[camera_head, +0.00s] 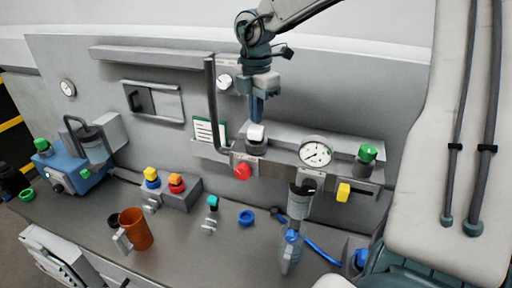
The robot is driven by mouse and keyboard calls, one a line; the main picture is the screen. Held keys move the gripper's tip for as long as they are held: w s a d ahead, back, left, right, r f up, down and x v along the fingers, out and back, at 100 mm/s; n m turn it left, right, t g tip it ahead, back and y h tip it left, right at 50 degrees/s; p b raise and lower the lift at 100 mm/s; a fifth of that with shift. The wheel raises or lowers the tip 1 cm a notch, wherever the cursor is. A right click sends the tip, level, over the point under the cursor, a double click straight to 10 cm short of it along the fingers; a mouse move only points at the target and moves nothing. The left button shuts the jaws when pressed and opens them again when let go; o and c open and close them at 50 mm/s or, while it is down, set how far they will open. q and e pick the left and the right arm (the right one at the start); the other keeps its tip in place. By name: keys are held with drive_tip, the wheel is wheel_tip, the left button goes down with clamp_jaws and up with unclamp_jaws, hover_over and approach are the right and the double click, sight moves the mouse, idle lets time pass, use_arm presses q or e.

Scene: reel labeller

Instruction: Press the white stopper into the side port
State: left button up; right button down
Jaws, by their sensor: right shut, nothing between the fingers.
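The white stopper (256,132) stands upright at the top of a grey metal port (256,147) on the bench's rear fixture. My right gripper (257,117) hangs straight down from the top of the view. Its blue fingers are shut and empty, with the tips right above the stopper. I cannot tell whether the tips touch the stopper. How deep the stopper sits in the port is hard to see. My left gripper is not in view.
A red knob (242,171), a pressure gauge (316,153), a green knob (367,153) and a yellow handle (343,192) line the fixture. A dark vertical pipe (212,100) stands left of my gripper. An orange cup (136,229) and a blue ring (246,217) lie on the bench.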

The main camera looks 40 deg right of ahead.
drive_tip(key=shift+f+b, duration=0.85)
drive_tip(key=shift+b, duration=0.3)
idle(0.8)
idle(0.6)
drive_tip(key=shift+r+p, duration=0.75)
drive_tip(key=shift+r, duration=1.55)
wheel_tip(320, 180, up, 2)
drive_tip(key=shift+r+p, duration=0.25)
drive_tip(key=shift+p, duration=0.95)
drive_tip(key=shift+f, duration=0.15)
